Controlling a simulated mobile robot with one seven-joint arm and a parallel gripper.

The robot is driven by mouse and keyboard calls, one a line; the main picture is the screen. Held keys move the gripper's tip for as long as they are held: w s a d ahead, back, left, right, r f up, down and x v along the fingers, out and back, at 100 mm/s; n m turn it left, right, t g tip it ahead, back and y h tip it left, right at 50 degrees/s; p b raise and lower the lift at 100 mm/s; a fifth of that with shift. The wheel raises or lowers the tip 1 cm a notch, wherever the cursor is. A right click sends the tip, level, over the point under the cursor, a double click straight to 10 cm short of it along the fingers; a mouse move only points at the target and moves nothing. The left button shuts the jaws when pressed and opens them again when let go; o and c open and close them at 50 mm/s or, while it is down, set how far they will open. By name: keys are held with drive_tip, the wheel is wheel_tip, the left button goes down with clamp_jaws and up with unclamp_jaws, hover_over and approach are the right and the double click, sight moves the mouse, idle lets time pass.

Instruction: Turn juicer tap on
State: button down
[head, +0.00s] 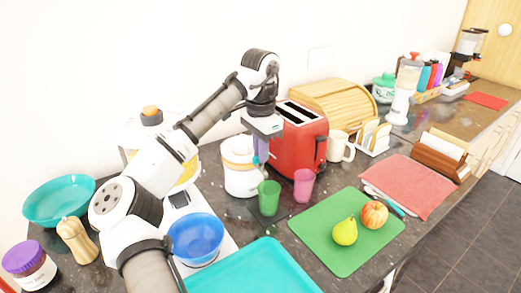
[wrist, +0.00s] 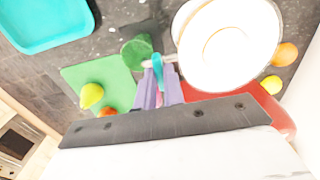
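The juicer (head: 240,181) is white with a yellow-orange band near its top and stands on the dark counter left of the red toaster. From above, in the wrist view, its white round top (wrist: 226,14) shows at the upper right. Its tap, with a teal lever (wrist: 158,64), sticks out from the juicer's side. My gripper (head: 261,160) points down at the juicer's front right side. In the wrist view my gripper's purple fingers (wrist: 159,78) stand on either side of the lever with a narrow gap. Whether they press on it I cannot tell.
A green cup (head: 269,199) and a pink cup (head: 303,187) stand close by the tap. The red toaster (head: 300,145) is just behind right. A green board (head: 340,255) with a pear and an apple, a blue bowl (head: 196,239) and a teal tray (head: 255,272) lie in front.

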drive_tip(key=shift+r+p, duration=0.15)
drive_tip(key=shift+p, duration=0.35)
drive_tip(key=n+p, duration=0.2)
drive_tip(key=shift+r+p, duration=0.15)
drive_tip(key=shift+p, duration=0.15)
drive_tip(key=n+p, duration=0.1)
drive_tip(key=n, duration=0.1)
drive_tip(key=n+p, duration=0.1)
drive_tip(key=shift+f+n, duration=0.2)
drive_tip(key=shift+n, duration=0.2)
drive_tip(key=n, duration=0.6)
drive_tip(key=shift+f, duration=0.1)
drive_tip(key=n, duration=0.6)
drive_tip(key=c, duration=1.5)
unclamp_jaws()
